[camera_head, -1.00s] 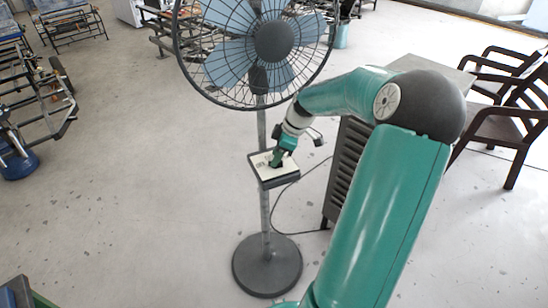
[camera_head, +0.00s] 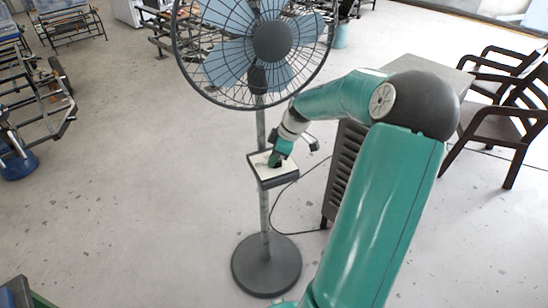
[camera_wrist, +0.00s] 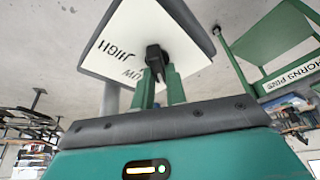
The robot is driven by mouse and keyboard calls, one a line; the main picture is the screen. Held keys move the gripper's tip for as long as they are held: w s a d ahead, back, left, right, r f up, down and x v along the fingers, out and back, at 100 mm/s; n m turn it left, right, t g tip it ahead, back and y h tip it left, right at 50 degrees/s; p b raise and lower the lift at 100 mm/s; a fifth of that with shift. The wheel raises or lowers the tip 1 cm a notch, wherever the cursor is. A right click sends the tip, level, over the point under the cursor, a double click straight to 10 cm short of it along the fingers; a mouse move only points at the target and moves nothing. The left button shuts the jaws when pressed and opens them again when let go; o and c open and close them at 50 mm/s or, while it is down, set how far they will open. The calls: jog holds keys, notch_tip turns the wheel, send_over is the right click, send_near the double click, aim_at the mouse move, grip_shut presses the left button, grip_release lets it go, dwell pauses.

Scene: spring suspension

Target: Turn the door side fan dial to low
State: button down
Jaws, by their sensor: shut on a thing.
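The pedestal fan (camera_head: 272,40) stands upright in front of me, with a control box on its pole. The box's white panel (camera_head: 259,160) faces up. In the wrist view the panel (camera_wrist: 125,35) carries the word HIGH and other lettering that is partly hidden. The dark dial (camera_wrist: 153,56) sits on the panel, with its knob between my fingers. My gripper (camera_head: 277,158) is shut on the dial, and its green fingers also show in the wrist view (camera_wrist: 160,80). The fingers and the dial hide part of the lettering, so the dial's setting cannot be read.
The fan's round base (camera_head: 266,265) rests on the floor, with a black cable running to the right. A grey slatted cabinet (camera_head: 345,165) stands right of the fan. Dark chairs (camera_head: 510,120) are at the right. Metal frames (camera_head: 40,95) stand at the left. Floor left of the fan is clear.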

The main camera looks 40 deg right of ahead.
jog(key=m+h, duration=0.1)
jog(key=m, duration=0.2)
jog(key=m+h, duration=0.1)
jog(key=m, duration=0.1)
jog(key=shift+m+t, duration=0.4)
jog(key=m+h, duration=0.2)
jog(key=m, duration=0.3)
jog(key=shift+d+m, duration=0.1)
jog(key=shift+m, duration=0.2)
jog(key=c, duration=1.4)
grip_release()
jog(key=shift+c, duration=0.2)
jog(key=v, duration=1.3)
jog(key=shift+a+r, duration=0.3)
jog(key=shift+r, duration=0.1)
